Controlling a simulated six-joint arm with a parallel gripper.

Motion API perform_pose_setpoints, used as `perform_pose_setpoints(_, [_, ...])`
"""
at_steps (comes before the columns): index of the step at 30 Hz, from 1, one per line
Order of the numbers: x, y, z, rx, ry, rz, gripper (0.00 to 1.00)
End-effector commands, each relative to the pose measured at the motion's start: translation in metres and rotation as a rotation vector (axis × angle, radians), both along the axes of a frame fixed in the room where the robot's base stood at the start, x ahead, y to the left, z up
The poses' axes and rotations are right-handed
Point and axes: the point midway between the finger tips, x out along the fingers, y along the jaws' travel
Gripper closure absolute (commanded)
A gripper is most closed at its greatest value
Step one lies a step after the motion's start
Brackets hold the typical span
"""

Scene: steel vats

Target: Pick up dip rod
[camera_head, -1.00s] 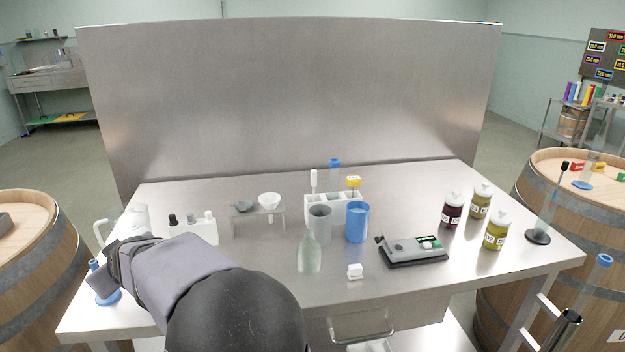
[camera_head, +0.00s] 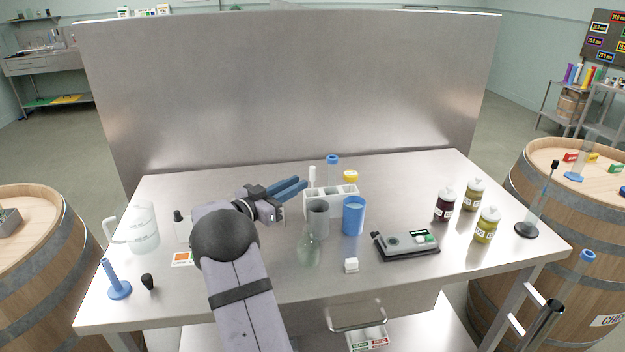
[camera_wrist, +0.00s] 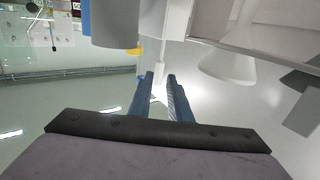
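A slim white rod (camera_head: 312,176) stands upright at the left end of the white rack (camera_head: 345,190), and I take it for the dip rod. Its lower part is hidden by the rack. In the wrist view a white rod end (camera_wrist: 162,70) shows just past my fingertips, in line with the gap between them. My gripper (camera_head: 304,183) has blue fingers and reaches right toward the rod, close to the rack's left end. In the wrist view the fingers (camera_wrist: 160,80) are apart with nothing visibly held between them.
A balance (camera_head: 406,243) and bottles (camera_head: 445,206) are to the right.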

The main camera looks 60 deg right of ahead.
Motion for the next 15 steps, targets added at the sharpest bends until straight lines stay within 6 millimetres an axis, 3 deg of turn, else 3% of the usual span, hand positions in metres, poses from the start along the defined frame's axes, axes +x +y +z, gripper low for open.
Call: perform_pose_setpoints(15, [-0.004, -0.023, 0.0, 0.0, -0.001, 0.001, 0.83])
